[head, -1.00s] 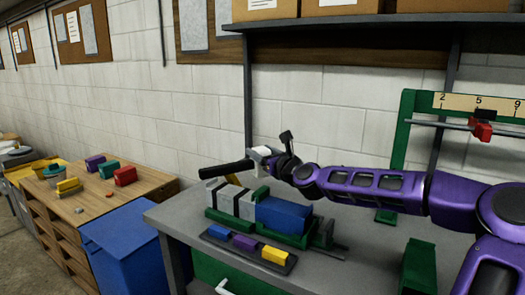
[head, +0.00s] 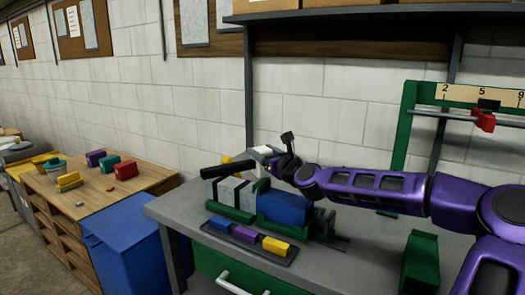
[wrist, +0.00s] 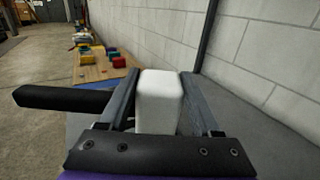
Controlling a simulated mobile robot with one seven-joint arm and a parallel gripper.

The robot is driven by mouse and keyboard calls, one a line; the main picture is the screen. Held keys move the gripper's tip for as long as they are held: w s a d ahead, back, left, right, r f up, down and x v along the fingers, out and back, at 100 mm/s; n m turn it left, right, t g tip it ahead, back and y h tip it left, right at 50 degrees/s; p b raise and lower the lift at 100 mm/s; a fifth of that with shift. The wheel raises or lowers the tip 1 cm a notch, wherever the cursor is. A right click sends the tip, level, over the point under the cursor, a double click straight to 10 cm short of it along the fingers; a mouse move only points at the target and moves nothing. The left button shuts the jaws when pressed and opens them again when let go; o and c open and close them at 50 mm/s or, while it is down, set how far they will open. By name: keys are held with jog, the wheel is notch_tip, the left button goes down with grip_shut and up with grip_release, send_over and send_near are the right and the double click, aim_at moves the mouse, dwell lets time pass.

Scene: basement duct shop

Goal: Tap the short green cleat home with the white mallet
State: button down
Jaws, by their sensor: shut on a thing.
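My gripper (head: 272,158) is shut on the white mallet (wrist: 160,95). Its pale head sits between the fingers in the wrist view, and its black handle (wrist: 62,100) sticks out to the left. In the head view the handle (head: 225,169) lies above the green fixture (head: 236,214) on the bench. The fixture carries pale duct pieces (head: 228,191) with dark bands and a blue block (head: 285,208). A small green piece (head: 262,187) stands between them, below the mallet head; I cannot tell for sure whether it is the short cleat or how far in it sits.
A dark tray (head: 217,233) with blue, purple and yellow blocks lies in front of the fixture. A green block (head: 421,262) stands at the bench's right. A green frame (head: 404,140) with a scale rises behind. A blue bin (head: 122,245) and wooden table (head: 115,195) are left.

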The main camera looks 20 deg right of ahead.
notch_tip(320, 180, down, 3)
jog(key=shift+r, duration=0.15)
jog(key=shift+r+p, duration=1)
jog(key=shift+r, duration=0.4)
jog(key=shift+r+p, duration=1.6)
jog(key=shift+r, duration=0.45)
jog(key=shift+f, duration=0.1)
